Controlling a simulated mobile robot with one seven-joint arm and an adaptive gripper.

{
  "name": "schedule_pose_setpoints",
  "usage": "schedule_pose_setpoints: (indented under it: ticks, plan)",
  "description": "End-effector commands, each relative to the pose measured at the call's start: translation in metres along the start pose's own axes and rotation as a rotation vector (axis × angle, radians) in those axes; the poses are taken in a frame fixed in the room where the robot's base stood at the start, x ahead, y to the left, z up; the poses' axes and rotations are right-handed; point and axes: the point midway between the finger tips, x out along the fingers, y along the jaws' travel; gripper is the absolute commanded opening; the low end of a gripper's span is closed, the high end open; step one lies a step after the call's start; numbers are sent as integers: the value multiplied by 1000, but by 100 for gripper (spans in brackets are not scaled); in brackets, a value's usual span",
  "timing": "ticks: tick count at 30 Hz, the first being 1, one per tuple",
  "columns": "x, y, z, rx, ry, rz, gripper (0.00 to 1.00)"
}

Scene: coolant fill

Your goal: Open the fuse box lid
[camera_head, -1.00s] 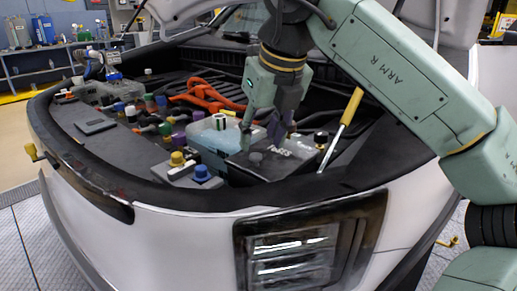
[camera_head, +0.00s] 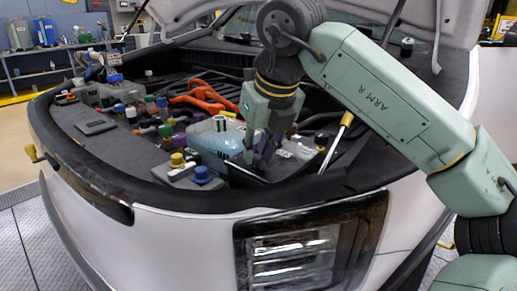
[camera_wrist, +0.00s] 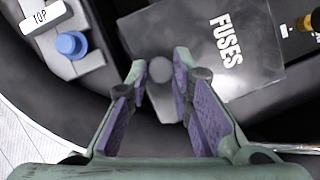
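The fuse box lid (camera_wrist: 225,45) is a dark panel marked FUSES, seen nearly face-on in the wrist view. Its round grey knob (camera_wrist: 160,70) lies between my fingertips, with a visible gap on either side. My gripper (camera_wrist: 160,63) is open, with purple finger pads. In the head view my gripper (camera_head: 261,158) is low over the fuse box and hides much of it. The lid (camera_head: 243,172) appears there as a tilted dark panel with a pale edge. Small pale parts (camera_head: 300,150) show to its right, seemingly inside the box.
A blue cap (camera_head: 202,175) and a yellow cap (camera_head: 177,160) stand left of the box. A yellow-handled rod (camera_head: 347,118) leans at its right. The black bay rim (camera_head: 235,200) runs along the front.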

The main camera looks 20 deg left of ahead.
Motion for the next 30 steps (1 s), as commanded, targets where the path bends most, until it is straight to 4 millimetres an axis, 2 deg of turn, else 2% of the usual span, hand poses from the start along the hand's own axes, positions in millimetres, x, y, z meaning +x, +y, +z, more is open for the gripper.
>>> schedule_pose_setpoints:
  ticks: [7, 23, 30]
  plan:
    - [0, 0, 0, 0, 0, 0, 0]
    - [0, 0, 0, 0, 0, 1, 0]
    - [-3, 5, 8, 16, 17, 38, 0]
